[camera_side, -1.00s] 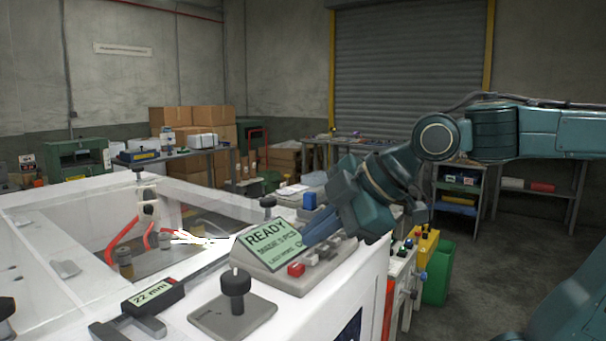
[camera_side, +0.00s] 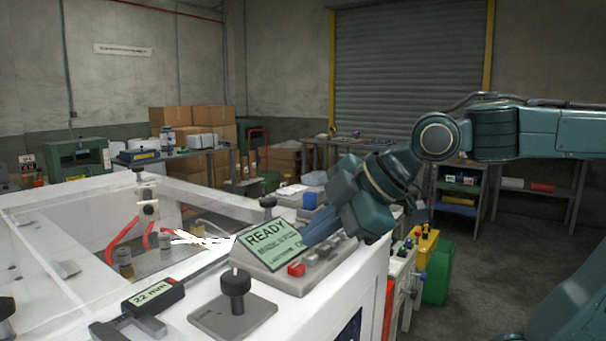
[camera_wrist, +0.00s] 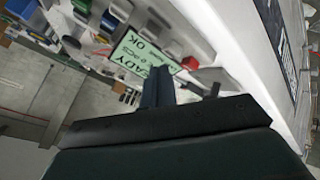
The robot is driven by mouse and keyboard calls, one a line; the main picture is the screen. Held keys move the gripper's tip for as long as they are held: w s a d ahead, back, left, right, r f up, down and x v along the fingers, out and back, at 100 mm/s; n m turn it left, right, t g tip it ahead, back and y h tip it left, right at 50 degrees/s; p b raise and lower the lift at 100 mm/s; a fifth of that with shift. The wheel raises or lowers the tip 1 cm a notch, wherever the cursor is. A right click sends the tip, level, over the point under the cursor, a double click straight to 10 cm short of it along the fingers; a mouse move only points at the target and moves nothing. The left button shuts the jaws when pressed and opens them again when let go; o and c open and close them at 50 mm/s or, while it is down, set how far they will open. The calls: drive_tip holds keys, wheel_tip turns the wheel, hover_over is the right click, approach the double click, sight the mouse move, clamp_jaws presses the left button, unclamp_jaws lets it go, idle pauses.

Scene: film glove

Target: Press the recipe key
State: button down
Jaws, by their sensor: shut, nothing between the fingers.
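The control panel (camera_side: 275,278) is a grey sloped box on the white machine's front corner. Its green screen (camera_side: 268,243) reads READY, with smaller blurred lines below. A red key (camera_side: 296,269) and several grey keys (camera_side: 311,260) sit in a row along its lower front; no key label is readable. My gripper (camera_side: 309,241) is shut and empty, its blue fingers pointing down-left over the panel's right part by the grey keys. Contact with a key cannot be told. In the wrist view, my fingers (camera_wrist: 157,84) point at the panel beside the screen (camera_wrist: 143,58); they hide part of it.
A black knob (camera_side: 235,286) stands upright on a plate before the panel, with a 22 mm readout (camera_side: 153,294) to its left. The open machine well (camera_side: 150,230) lies behind. A yellow box (camera_side: 426,244) and green bin (camera_side: 438,272) stand to the right.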

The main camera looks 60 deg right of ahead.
drive_tip(key=shift+f, duration=0.9)
idle(1.2)
drive_tip(key=shift+r, duration=0.9)
idle(0.3)
drive_tip(key=shift+r, duration=2.5)
drive_tip(key=s+d+f+m+g+h, duration=0.1)
drive_tip(key=s+d+f+m, duration=0.2)
drive_tip(key=s+f+m, duration=0.2)
drive_tip(key=s+d+f+m+g, duration=0.2)
drive_tip(key=s+d+f+m, duration=0.2)
drive_tip(key=f, duration=0.5)
drive_tip(key=shift+s+d+f+m+h, duration=0.25)
drive_tip(key=shift+s+m+h, duration=0.15)
drive_tip(key=shift+s+m, duration=0.7)
